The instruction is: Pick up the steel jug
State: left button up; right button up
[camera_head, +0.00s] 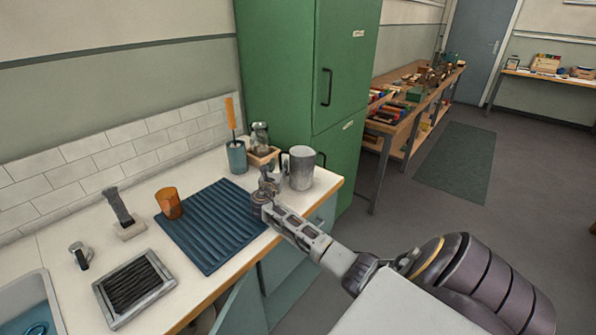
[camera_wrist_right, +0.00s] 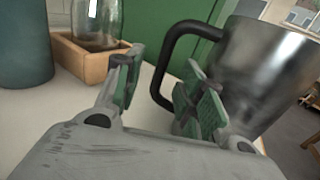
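The steel jug (camera_head: 301,169) is a grey metal vessel with black handle loops, upright near the counter's right end. It fills the right of the right wrist view (camera_wrist_right: 265,70), where a black handle (camera_wrist_right: 167,60) faces my gripper. My right gripper (camera_head: 267,181) is just left of and nearer than the jug. In the wrist view its two green-padded fingers (camera_wrist_right: 165,88) stand apart with nothing clamped between them. The handle shows beyond the gap, and the right finger overlaps its lower part and the jug. Whether it touches the jug I cannot tell. My left gripper is not in view.
A wooden tray (camera_wrist_right: 82,65) with a glass jar (camera_wrist_right: 97,22) stands beside the jug. A blue-grey pot (camera_head: 236,157) is left of it. A ribbed blue mat (camera_head: 208,225) and an amber cup (camera_head: 168,203) lie further left. The green cabinet (camera_head: 280,75) stands behind.

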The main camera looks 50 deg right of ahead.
aim_at(280, 163)
jog(key=shift+w+d+r, duration=0.2)
jog(key=shift+w+d, duration=0.1)
jog(key=shift+d, duration=0.25)
jog(key=shift+x, duration=1)
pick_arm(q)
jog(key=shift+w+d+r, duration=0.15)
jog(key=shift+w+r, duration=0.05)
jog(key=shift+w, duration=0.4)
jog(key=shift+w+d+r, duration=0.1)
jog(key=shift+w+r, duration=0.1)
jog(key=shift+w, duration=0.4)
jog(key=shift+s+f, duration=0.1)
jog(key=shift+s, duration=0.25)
pick_arm(e)
jog(key=shift+c, duration=0.6)
jog(key=shift+a, duration=0.1)
jog(key=c, duration=0.7)
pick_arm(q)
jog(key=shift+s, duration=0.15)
pick_arm(e)
grip_shut()
